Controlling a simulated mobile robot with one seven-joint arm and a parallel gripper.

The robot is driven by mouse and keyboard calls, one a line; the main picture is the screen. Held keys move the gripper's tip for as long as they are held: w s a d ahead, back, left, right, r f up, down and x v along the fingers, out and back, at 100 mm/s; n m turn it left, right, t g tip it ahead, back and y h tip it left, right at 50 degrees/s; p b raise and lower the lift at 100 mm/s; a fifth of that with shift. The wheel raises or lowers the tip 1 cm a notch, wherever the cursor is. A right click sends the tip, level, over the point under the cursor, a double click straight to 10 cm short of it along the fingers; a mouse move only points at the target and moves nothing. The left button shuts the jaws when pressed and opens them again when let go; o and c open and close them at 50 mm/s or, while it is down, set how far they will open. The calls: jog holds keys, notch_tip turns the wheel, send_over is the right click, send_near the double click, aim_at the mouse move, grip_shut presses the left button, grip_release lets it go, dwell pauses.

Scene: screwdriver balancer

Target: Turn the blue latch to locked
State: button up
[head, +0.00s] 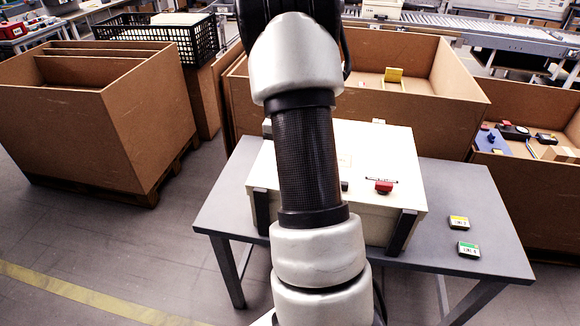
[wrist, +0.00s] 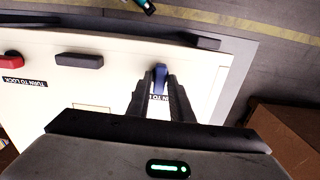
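The blue latch (wrist: 160,77) stands up from a cream panel (wrist: 110,88) in the wrist view, its long side pointing along my fingers. My gripper (wrist: 158,82) reaches over the panel with one dark finger on each side of the latch. The fingers are apart, and a gap shows at least on the left of the latch; contact on the right is unclear. A label beside the latch is partly hidden by a finger. In the head view my arm hides the latch and gripper, and the cream box (head: 395,155) shows behind it.
A red latch (wrist: 11,61) and a dark bar (wrist: 80,60) sit on the same panel, with a "TURN TO LOCK" label (wrist: 18,82). Brown crates (head: 90,110) stand around.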

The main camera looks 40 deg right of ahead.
jog(key=shift+o, duration=1.1)
notch_tip(320, 180, up, 17)
jog(key=p, duration=0.1)
jog(key=shift+r, duration=0.2)
